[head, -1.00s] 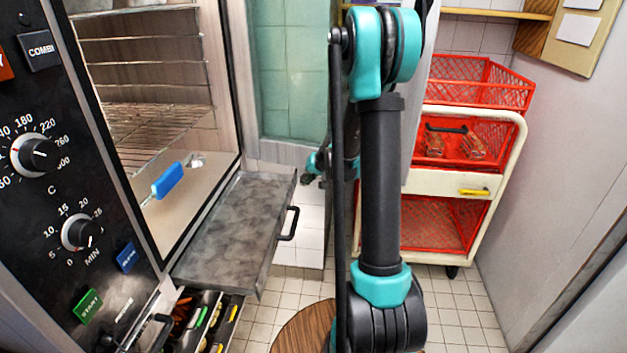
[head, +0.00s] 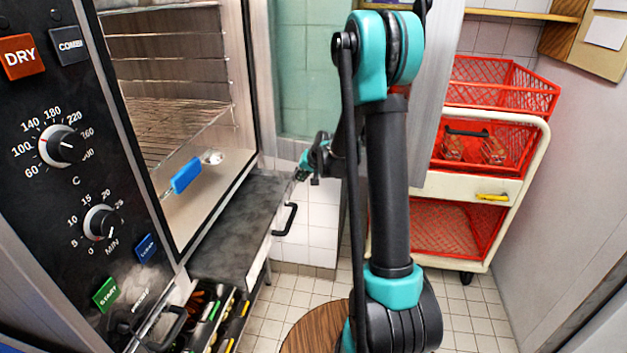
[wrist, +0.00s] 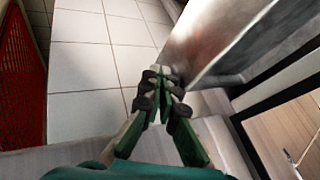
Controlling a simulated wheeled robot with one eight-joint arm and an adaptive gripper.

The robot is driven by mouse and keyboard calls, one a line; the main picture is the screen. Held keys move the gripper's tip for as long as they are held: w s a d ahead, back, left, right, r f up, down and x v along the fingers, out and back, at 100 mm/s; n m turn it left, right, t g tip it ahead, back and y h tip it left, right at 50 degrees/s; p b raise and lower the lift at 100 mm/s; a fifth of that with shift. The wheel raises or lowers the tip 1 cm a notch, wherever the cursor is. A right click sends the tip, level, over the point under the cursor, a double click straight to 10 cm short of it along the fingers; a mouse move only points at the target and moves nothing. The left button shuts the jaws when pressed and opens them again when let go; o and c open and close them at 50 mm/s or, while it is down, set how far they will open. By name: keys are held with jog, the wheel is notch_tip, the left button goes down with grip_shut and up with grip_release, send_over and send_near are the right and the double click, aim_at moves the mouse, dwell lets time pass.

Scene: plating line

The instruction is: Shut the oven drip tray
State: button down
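The oven drip tray (head: 238,229) is a flat grey metal tray sticking partway out below the oven chamber. A black handle (head: 287,219) is on its front edge. My gripper (head: 301,175) is at the tray's far front corner, past the handle. In the wrist view, my gripper (wrist: 163,76) has its fingers together, with the tips against or very close to the edge of the metal tray (wrist: 222,38). I cannot tell if they touch. Nothing shows between the fingers.
The oven's open chamber (head: 165,120) is above the tray, with a blue-handled tool (head: 187,175) inside. An open drawer of utensils (head: 215,318) is below. A cart with red crates (head: 455,225) stands right. A round wooden top (head: 318,328) is in front.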

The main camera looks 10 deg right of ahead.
jog(key=w+a, duration=0.1)
jog(key=a, duration=0.2)
jog(key=w+a, duration=0.1)
jog(key=a, duration=0.2)
jog(key=w+a, duration=0.1)
jog(key=a, duration=0.2)
jog(key=shift+w+a, duration=0.25)
jog(key=shift+a, duration=0.05)
